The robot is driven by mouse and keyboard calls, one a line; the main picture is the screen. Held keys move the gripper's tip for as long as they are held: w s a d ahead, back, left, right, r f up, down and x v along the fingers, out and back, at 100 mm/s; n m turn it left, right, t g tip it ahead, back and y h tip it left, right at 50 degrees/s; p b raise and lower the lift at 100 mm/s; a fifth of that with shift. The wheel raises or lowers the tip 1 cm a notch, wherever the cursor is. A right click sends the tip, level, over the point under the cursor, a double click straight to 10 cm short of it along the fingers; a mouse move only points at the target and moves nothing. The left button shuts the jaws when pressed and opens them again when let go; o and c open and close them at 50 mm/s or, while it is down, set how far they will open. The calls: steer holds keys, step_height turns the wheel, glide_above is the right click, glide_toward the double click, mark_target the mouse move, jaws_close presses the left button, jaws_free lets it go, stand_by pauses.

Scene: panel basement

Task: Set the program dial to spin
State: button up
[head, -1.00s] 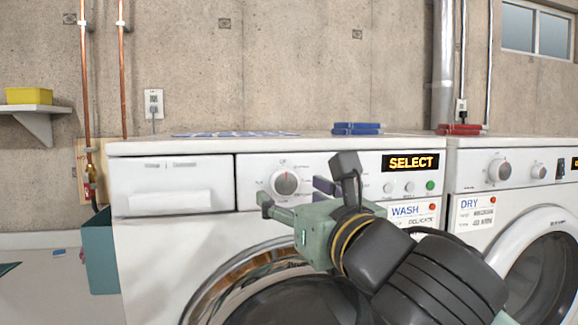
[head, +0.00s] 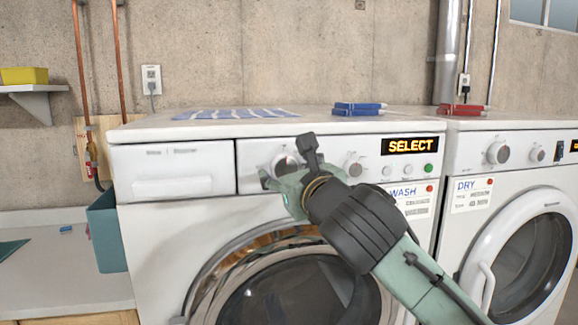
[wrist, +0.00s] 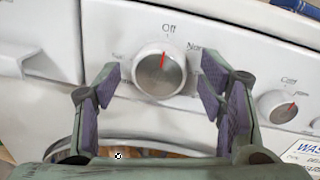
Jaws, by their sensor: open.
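The program dial (wrist: 160,74) is a round silver knob with a red pointer mark on the washer's front panel. In the wrist view its mark points up, close to the "Off" label. In the head view the dial (head: 286,163) is partly hidden by my gripper (head: 283,178). My gripper also shows in the wrist view (wrist: 160,95), open, with one finger on each side of the dial. Gaps show between the fingers and the knob; I cannot tell the remaining depth. The washer's display (head: 411,146) reads "SELECT".
A second knob (wrist: 282,105) sits right of the dial, near my right finger. The washer's drawer (head: 172,169) is to the left and its round door (head: 300,290) is below. A dryer (head: 520,200) stands on the right. A striped cloth (head: 235,114) lies on the washer.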

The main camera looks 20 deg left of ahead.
steer(key=shift+c, duration=0.3)
steer(key=c, duration=1.1)
